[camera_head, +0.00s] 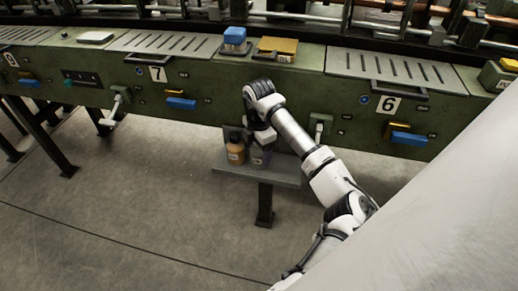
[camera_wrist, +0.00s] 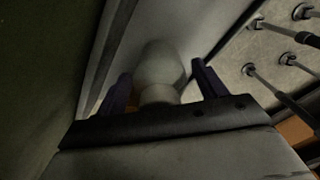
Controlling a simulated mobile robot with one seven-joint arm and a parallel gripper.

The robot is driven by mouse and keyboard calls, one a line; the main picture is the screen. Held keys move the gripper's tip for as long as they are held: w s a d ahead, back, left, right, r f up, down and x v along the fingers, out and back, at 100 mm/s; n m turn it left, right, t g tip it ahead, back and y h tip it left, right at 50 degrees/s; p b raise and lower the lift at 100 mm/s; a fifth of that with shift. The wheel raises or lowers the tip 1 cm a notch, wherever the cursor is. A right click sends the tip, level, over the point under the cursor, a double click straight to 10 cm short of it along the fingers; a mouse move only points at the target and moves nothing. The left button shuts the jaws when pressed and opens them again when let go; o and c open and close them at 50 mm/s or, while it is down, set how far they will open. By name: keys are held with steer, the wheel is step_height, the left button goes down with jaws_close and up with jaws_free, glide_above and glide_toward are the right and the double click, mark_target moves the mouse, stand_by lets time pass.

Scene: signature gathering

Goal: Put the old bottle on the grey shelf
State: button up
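The small grey shelf (camera_head: 285,176) juts out below the green machine. An amber bottle (camera_head: 236,152) with a dark cap stands upright at its left. A darker greyish bottle (camera_head: 260,156) is right beside it, directly below my gripper (camera_head: 264,135); whether it is the old bottle I cannot tell. In the wrist view, the fingers of my gripper (camera_wrist: 163,88) are spread apart either side of a pale rounded bottle top (camera_wrist: 160,68). A gap shows on its right side. The dark bottle's upper part is hidden by my gripper in the head view.
The green machine front (camera_head: 210,98) runs behind the shelf, with handles and blue and yellow blocks sticking out. A blue-topped box (camera_head: 235,40) and a yellow plate (camera_head: 277,46) lie on its top. The concrete floor in front is clear.

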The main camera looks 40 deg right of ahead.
step_height(320, 180, up, 12)
steer(key=shift+r+b, duration=0.15)
steer(key=shift+b, duration=0.15)
stand_by(0.4)
